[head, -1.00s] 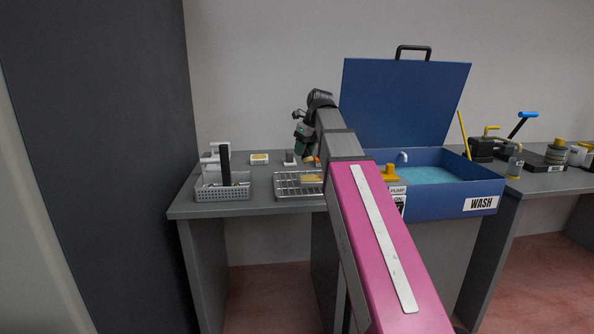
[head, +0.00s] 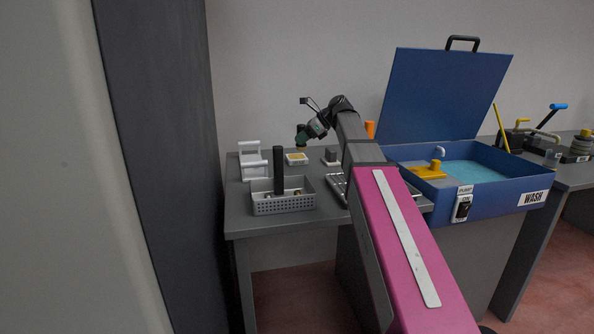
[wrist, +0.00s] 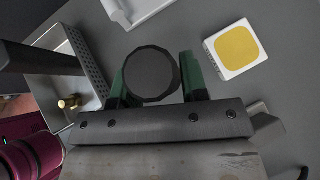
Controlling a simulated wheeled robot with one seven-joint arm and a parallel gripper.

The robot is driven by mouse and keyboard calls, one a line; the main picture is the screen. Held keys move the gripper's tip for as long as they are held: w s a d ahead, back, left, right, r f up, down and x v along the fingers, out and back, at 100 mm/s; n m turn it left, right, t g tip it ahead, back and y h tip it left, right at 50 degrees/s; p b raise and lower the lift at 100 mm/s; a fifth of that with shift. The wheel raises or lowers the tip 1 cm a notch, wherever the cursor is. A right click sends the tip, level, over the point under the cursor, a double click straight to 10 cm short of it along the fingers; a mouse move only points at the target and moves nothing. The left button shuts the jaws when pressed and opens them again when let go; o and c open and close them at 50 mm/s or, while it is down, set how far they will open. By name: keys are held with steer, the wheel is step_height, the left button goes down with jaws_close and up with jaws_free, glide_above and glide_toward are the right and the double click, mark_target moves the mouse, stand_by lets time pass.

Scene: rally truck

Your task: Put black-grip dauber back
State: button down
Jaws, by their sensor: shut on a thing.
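My gripper (head: 308,133) is raised over the left part of the grey bench. In the wrist view its two green fingers (wrist: 152,82) are shut on a round black thing (wrist: 152,72), seen end-on, which looks like the black grip of the dauber. Its lower end is hidden in the wrist view and too small to make out in the head view. A grey perforated basket (head: 285,203) stands below and to the left of my gripper, with a black upright post (head: 278,172) and small brass-coloured pieces in it. The basket also shows in the wrist view (wrist: 88,62).
A white stand (head: 251,160) is behind the basket. A white dish with a yellow pad (head: 297,158) and a grey block (head: 331,156) are at the back. My arm partly hides a wire rack (head: 337,186). The blue wash tub (head: 480,205) stands open at right; a dark wall (head: 165,150) borders the left.

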step_height(320, 180, down, 10)
steer(key=shift+r, duration=0.1)
stand_by(0.4)
steer(key=c, duration=0.6)
jaws_free()
steer(key=shift+c, duration=0.2)
steer(key=shift+r, duration=0.1)
steer(key=v, duration=1.2)
steer(key=shift+s, duration=0.15)
